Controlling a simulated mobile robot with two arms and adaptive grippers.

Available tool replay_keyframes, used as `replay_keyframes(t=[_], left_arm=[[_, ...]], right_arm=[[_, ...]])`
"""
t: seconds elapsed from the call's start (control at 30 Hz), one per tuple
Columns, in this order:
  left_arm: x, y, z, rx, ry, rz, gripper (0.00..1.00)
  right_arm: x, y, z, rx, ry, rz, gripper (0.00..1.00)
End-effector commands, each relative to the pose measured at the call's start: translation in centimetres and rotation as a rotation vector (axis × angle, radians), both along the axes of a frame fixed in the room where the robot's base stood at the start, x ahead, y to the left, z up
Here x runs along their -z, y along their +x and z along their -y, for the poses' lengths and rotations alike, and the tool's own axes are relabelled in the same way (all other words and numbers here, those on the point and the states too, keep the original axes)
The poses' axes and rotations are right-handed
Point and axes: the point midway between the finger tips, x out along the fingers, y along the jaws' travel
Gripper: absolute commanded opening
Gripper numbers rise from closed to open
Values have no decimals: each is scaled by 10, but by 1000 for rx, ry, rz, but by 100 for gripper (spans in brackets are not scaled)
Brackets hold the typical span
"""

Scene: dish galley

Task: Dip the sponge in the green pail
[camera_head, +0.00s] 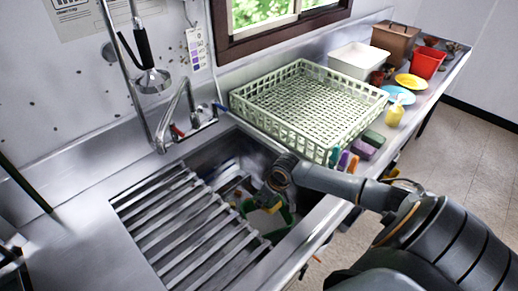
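A green pail (284,215) stands down in the sink, with a pale inside partly showing. My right arm comes in from the right, and its dark gripper (262,203) points down into the sink at the pail. A small yellow patch shows beside the gripper; I cannot tell whether it is a sponge or whether the fingers hold it. Several coloured sponge-like blocks, one of them purple (363,149), lie on the counter in front of the rack. Dark parts at the lower left edge look like my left gripper (11,264), mostly cut off.
Metal slats (185,225) cover the left part of the sink. A pale green dish rack (310,105) stands behind. A faucet (175,120) and hanging sprayer (152,80) rise at the back. A white tub (358,62), red container (428,63) and plates fill the far counter.

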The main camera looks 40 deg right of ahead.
Motion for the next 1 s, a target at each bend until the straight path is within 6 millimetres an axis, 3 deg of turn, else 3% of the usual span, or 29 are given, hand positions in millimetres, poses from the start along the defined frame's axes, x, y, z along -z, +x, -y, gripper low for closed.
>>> replay_keyframes(t=[0.57,1.0], left_arm=[[51,0,-2,-2,2,0,43],[69,0,-1,-1,2,0,43]], right_arm=[[43,0,0,-1,-1,0,30],[80,0,0,1,0,-1,30]])
